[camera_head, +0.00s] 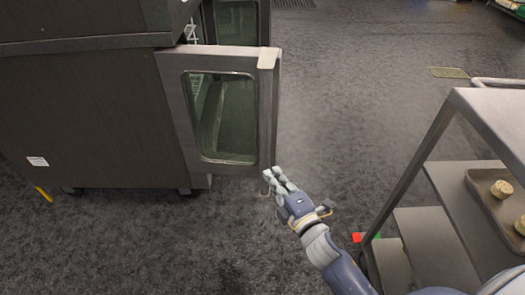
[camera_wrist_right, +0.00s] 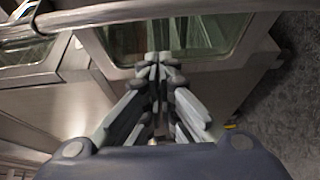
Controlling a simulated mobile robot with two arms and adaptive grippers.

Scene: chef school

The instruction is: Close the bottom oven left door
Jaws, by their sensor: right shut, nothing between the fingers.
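The bottom oven left door (camera_head: 180,115) stands open in the head view, swung out from the oven's dark side. It has a metal frame and a glass window (camera_head: 225,120). My right gripper (camera_head: 273,178) is shut and empty at the door's lower right corner; I cannot tell whether it touches the door. In the right wrist view, the closed fingers (camera_wrist_right: 158,65) show in front of the door's window (camera_wrist_right: 170,35). My left gripper is in neither view.
The oven (camera_head: 80,110) fills the left side. A metal rack (camera_head: 440,190) with a tray of round pastries (camera_head: 501,188) stands at the right, close to my right arm. The dark floor (camera_head: 340,90) between oven and rack is clear.

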